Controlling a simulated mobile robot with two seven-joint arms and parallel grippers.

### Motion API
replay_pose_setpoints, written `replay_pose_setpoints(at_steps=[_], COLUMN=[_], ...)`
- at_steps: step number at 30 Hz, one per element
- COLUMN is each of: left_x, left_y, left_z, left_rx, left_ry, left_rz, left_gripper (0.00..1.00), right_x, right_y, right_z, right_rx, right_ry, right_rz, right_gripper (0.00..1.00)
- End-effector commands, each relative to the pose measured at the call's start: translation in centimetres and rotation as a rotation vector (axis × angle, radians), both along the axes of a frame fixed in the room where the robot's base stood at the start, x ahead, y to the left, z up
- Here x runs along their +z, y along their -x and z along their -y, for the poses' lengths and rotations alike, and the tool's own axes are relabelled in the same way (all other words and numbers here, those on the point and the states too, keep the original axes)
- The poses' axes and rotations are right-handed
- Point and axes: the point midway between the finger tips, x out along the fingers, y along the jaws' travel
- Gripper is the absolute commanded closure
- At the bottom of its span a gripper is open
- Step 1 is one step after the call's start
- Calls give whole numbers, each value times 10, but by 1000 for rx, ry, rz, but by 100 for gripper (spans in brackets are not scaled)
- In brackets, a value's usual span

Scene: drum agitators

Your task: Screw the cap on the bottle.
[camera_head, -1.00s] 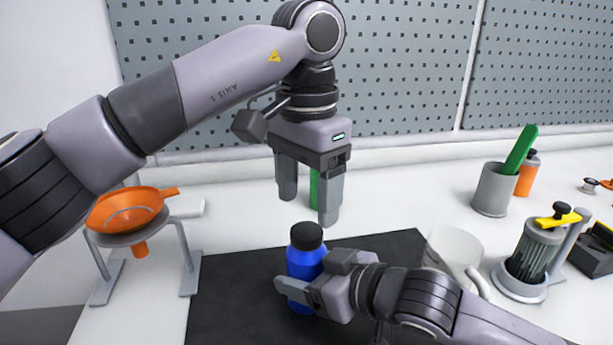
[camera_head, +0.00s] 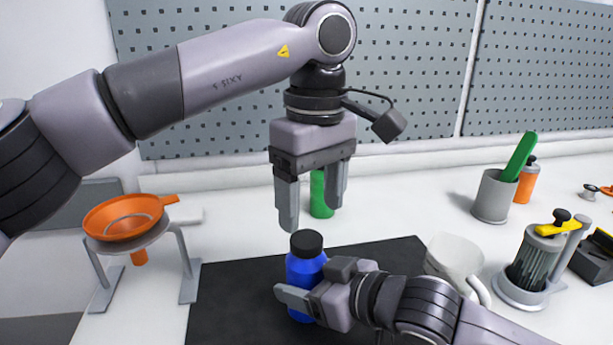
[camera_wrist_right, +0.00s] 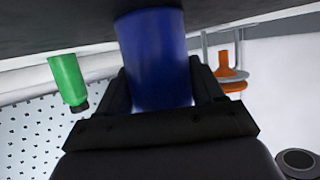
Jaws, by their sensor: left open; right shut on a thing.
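The blue bottle (camera_head: 303,268) stands upright on the black mat with a black cap (camera_head: 306,243) on its top. How tightly the cap sits cannot be told. My right gripper (camera_head: 300,302) is shut on the bottle's lower body from the right. In the right wrist view the blue bottle (camera_wrist_right: 157,62) fills the space between the fingers of my right gripper (camera_wrist_right: 160,100). My left gripper (camera_head: 312,205) hangs above the cap, pointing down, open and empty, apart from the cap.
The black mat (camera_head: 235,290) lies under the bottle. A green bottle (camera_head: 320,193) stands behind. An orange funnel (camera_head: 125,215) rests in a stand at left. A white mug (camera_head: 452,262), a grey cup (camera_head: 493,195) and a yellow-topped drum agitator (camera_head: 535,255) stand at right.

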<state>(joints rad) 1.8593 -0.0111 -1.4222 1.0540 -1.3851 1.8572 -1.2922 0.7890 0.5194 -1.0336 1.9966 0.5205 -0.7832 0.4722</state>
Motion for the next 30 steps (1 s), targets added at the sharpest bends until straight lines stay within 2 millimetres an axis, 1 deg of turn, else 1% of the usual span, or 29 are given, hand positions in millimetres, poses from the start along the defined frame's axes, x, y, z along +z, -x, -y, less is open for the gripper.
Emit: replay_pose_setpoints(at_steps=[3, 30], left_x=[1, 10], left_y=[0, 0], left_z=[0, -1], left_rx=[191, 1672], left_ry=[-4, -20], left_rz=[5, 35], left_gripper=[29, 29], right_x=[0, 0], right_y=[0, 0], right_z=[0, 0], right_rx=[0, 0], right_ry=[1, 1], right_rz=[-1, -1], right_gripper=[100, 100])
